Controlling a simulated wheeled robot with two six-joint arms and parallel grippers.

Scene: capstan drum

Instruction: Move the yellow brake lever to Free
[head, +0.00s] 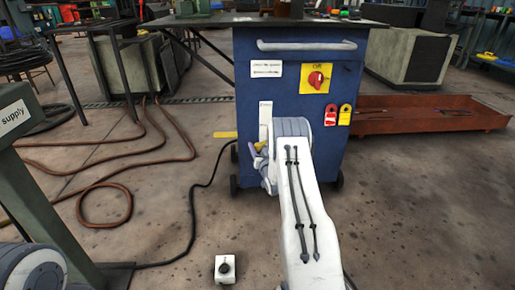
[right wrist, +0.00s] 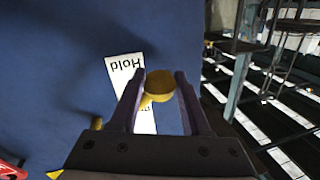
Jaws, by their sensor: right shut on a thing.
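The yellow brake lever ends in a round yellow knob (right wrist: 160,86), which sits between the two dark purple fingers of my right gripper (right wrist: 156,80) in the right wrist view. The fingers are shut on it. In the head view my right gripper (head: 259,150) is at the lower left of the blue cabinet's front (head: 300,110), beside the white label (head: 265,112), partly hidden by my arm. My left gripper is out of view.
A red rotary switch on a yellow plate (head: 316,78) and red and yellow padlock tags (head: 337,115) are on the cabinet. A small white box with a black knob (head: 225,269) stands on the floor. Brown hoses (head: 105,205) lie at left. A rusty tray (head: 430,115) lies at right.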

